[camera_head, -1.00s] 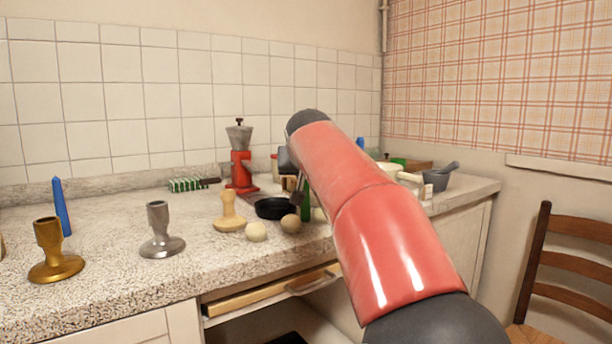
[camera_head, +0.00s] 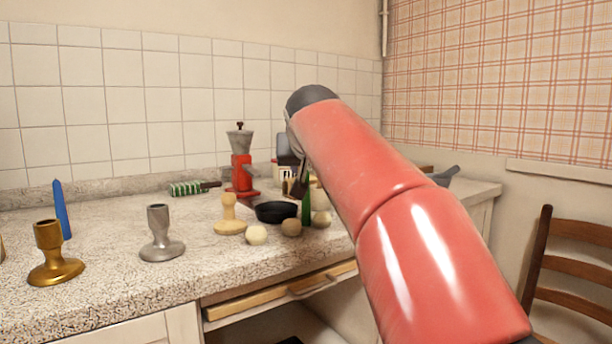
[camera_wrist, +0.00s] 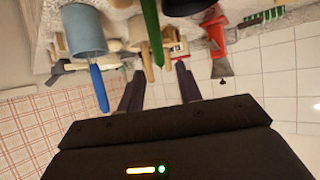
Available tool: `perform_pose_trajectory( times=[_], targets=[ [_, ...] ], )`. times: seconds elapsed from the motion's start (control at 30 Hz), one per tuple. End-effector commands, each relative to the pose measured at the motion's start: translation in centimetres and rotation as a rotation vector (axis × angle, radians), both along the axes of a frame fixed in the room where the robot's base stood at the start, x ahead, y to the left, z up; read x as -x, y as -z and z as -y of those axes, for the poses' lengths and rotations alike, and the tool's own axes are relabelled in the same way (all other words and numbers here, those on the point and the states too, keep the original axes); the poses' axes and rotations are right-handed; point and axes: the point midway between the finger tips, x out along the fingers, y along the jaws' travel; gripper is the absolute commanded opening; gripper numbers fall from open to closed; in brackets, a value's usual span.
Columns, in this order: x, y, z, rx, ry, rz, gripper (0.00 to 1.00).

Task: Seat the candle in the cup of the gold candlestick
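The gold candlestick (camera_head: 57,266) stands upright at the left of the counter; no candle stands in its cup. A blue taper candle (camera_head: 62,212) stands behind it, apart from it. A green taper (camera_head: 306,207) stands near my gripper and shows large in the wrist view (camera_wrist: 151,30). I cannot tell which taper is the task's candle. My gripper (camera_wrist: 158,84) has its fingers apart with nothing visibly held between them. In the head view my arm partly hides it.
A silver candlestick (camera_head: 160,240) stands right of the gold one. A wooden stamp-shaped piece (camera_head: 229,217), several balls, a black pan (camera_head: 276,211) and a red grinder (camera_head: 241,172) crowd the middle. An open drawer (camera_head: 281,291) juts out below. Clear counter lies around the candlesticks.

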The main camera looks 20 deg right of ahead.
Motion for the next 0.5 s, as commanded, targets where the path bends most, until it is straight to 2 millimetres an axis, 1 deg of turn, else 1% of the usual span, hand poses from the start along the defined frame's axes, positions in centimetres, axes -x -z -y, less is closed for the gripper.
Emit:
perform_pose_trajectory(
  times=[0.03,0.1,0.2,0.33,0.5],
  targets=[
    [0.9,-0.6,-0.3,0.001,-0.001,0.003,0.35],
    [2.0,-1.1,-0.5,0.001,-0.001,0.002,0.35],
    [3.2,-1.8,-0.9,0.001,-0.001,0.001,0.35],
    [4.0,-2.3,-1.1,-0.001,-0.001,-0.001,0.35],
    [4.3,-2.4,-1.1,0.000,0.000,-0.001,0.35]
  ],
)
